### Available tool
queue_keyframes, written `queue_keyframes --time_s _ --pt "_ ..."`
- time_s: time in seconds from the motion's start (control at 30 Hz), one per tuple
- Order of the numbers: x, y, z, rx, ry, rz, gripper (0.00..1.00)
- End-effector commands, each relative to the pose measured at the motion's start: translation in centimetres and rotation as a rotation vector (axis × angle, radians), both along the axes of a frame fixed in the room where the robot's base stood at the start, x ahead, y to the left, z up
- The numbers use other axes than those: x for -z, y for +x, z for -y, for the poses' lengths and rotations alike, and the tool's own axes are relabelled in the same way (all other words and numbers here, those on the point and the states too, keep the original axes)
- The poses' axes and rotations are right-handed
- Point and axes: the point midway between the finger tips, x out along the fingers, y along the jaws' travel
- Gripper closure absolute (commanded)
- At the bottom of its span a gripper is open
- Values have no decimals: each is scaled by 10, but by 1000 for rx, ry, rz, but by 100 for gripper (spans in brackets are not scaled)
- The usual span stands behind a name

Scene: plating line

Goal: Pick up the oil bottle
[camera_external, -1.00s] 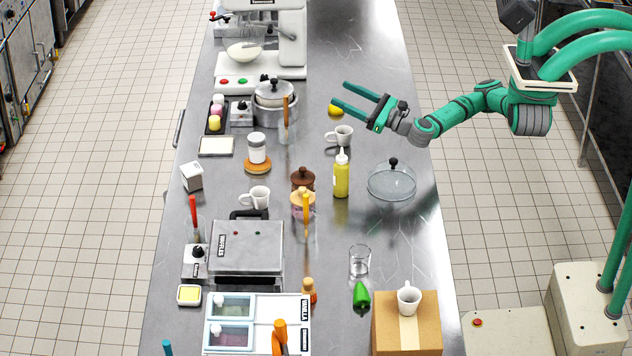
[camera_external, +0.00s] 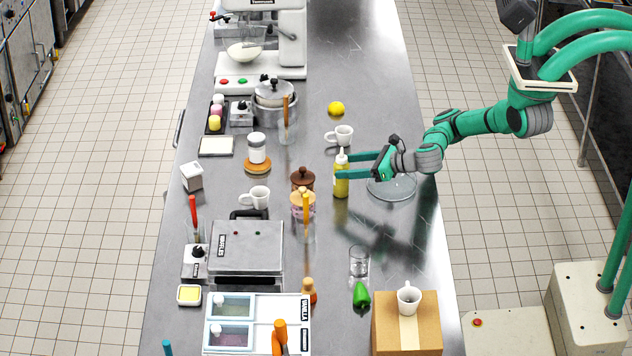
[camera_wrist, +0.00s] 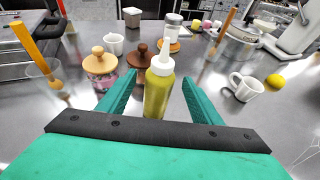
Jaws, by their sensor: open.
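The oil bottle (camera_external: 341,183) is yellow-green with a white nozzle cap and stands upright on the steel counter. In the wrist view the bottle (camera_wrist: 159,92) stands between the two green fingers, nearer their tips. My gripper (camera_external: 345,167) is open around the bottle at about its upper body, reaching in from the right. It also shows in the wrist view (camera_wrist: 160,88), with a gap visible on the right side of the bottle. Whether the left finger touches the bottle, I cannot tell.
A glass dome (camera_external: 391,188) sits under my wrist. A white mug (camera_external: 342,135) and a lemon (camera_external: 336,108) stand behind the bottle. A brown-lidded jar (camera_external: 302,179) and a wooden-lidded jar (camera_external: 297,207) are close on the left. The counter in front of the bottle is partly clear.

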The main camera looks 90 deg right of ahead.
Motion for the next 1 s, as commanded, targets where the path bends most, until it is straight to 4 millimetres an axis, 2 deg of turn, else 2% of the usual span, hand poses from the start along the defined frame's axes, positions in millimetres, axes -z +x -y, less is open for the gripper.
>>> queue_keyframes --time_s 0.17,0.7,1.0 --pt "10 4 2 7 15 -25 41" --pt "33 57 25 8 13 -23 41" --pt "34 60 26 5 13 -22 41"
